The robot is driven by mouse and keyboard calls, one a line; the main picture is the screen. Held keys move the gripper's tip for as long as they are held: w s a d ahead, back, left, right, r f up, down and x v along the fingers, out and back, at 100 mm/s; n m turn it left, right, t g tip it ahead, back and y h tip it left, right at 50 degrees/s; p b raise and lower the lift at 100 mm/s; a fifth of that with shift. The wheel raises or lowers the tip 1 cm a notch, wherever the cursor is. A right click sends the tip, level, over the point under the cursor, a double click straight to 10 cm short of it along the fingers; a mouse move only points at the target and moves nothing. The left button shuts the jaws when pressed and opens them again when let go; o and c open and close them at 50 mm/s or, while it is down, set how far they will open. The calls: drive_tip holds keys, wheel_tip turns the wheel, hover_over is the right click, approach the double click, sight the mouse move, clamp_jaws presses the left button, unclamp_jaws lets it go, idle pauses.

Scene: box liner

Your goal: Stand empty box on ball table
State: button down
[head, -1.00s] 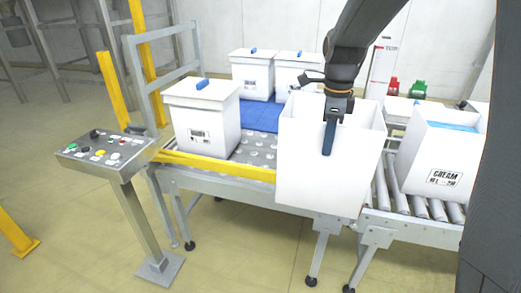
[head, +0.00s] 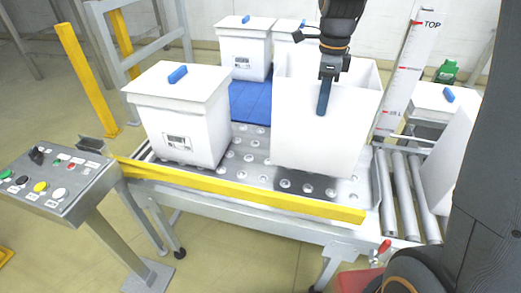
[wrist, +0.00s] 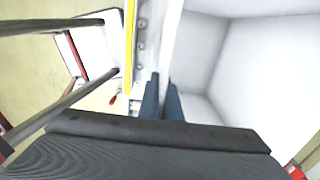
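The empty white open-topped box (head: 345,125) is upright over the right part of the ball table (head: 250,150). My gripper (head: 324,97) is shut on the box's near wall, one blue finger outside and the other inside. In the wrist view the blue fingers (wrist: 163,98) pinch the thin wall, and the bare box inside (wrist: 255,60) shows on the right. A dark shadow lies on the balls just below the box's near edge. I cannot tell whether the bottom touches the table or hovers slightly above.
A lidded white box (head: 183,115) stands left on the ball table, with more lidded boxes (head: 245,48) behind by a blue mat (head: 250,100). A yellow rail (head: 240,190) runs along the front edge. Rollers (head: 405,195) and another white box (head: 450,150) are right. A control panel (head: 55,180) is front left.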

sight(316, 131)
drive_tip(key=f, duration=0.3)
drive_tip(key=f+p, duration=0.1)
drive_tip(key=f, duration=0.2)
drive_tip(key=f+p, duration=0.1)
drive_tip(key=f, duration=0.3)
drive_tip(key=shift+w, duration=0.4)
drive_tip(key=shift+f, duration=0.1)
drive_tip(key=c, duration=2)
unclamp_jaws()
